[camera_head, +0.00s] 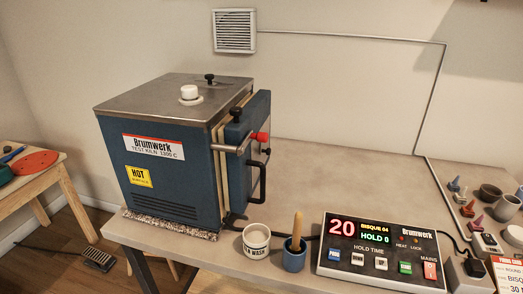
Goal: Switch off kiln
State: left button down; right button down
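The blue kiln (190,180), labelled Brumwerk, stands on the left part of the worktop. Its door (240,185) faces right, with a handle, a red-tipped latch and pale insulation along the edge; I cannot tell if it is fully closed. The kiln controller (382,246) lies at the front of the worktop. Its lit display reads 20, BISQUE 04 and HOLD 0. Small HEAT and LOCK lamps sit beside it. Below are several buttons, one green, and a red MAINS switch (431,271) at the lower right. Neither of my grippers is in view.
A white wash cup (256,241) and a blue pot (294,258) with a wooden-handled tool stand between kiln and controller. Cups, coloured cones and a socket block (466,275) crowd the right side. The worktop (350,175) behind the controller is clear. A pedal (98,259) lies on the floor.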

aim_at(429, 271)
jog(key=z, duration=1.3)
jog(key=l+z, duration=0.3)
